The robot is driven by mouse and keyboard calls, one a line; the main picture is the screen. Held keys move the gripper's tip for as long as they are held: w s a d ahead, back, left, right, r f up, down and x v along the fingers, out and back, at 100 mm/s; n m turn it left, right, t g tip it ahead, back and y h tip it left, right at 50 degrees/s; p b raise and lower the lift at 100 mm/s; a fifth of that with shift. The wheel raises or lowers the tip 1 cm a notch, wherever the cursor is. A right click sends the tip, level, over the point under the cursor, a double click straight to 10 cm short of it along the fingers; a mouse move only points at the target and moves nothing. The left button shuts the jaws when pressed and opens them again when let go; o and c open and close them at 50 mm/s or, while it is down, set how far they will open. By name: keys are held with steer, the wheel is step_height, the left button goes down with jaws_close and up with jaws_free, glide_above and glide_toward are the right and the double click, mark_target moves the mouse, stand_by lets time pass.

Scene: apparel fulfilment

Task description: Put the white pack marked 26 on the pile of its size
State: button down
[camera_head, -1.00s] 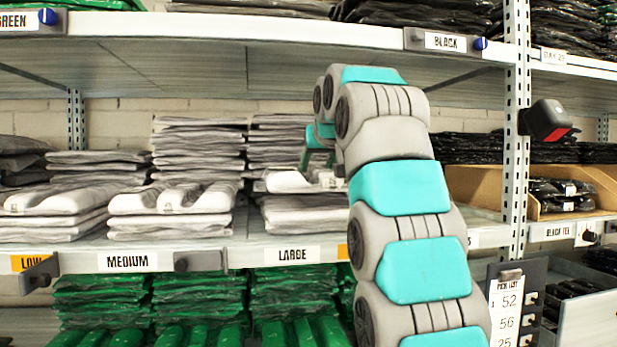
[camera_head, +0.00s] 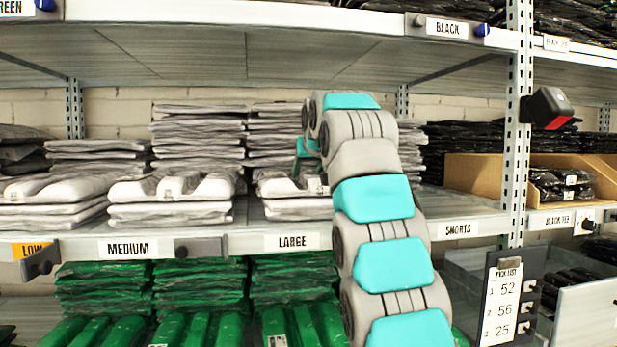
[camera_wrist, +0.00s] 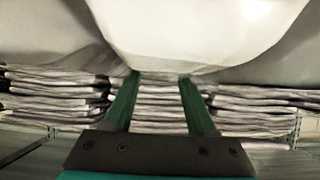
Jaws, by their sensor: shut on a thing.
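My gripper (camera_wrist: 160,76) is shut on a white pack (camera_wrist: 200,30), which fills the top of the wrist view. In the head view my gripper (camera_head: 308,165) is partly hidden by my arm, and the white pack (camera_head: 285,187) is at the front of the section labelled LARGE (camera_head: 292,241). It is right over a short pile of white packs (camera_head: 295,210) and looks to touch it; I cannot tell if it rests fully. The mark 26 is not readable.
Front piles stand above MEDIUM (camera_head: 128,248) and LOW (camera_head: 33,249), left of mine. Taller grey-white stacks (camera_head: 200,135) stand behind. The upper shelf (camera_head: 250,45) hangs overhead. An upright post (camera_head: 517,150) and a pick list (camera_head: 503,302) are on the right. Shelf above SHORTS (camera_head: 457,229) is partly hidden.

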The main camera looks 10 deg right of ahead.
steer(key=shift+r, duration=0.1)
steer(key=shift+c, duration=1)
jaws_free()
step_height(320, 180, up, 6)
glide_above(307, 179)
steer(key=d, duration=0.2)
steer(key=shift+d, duration=0.15)
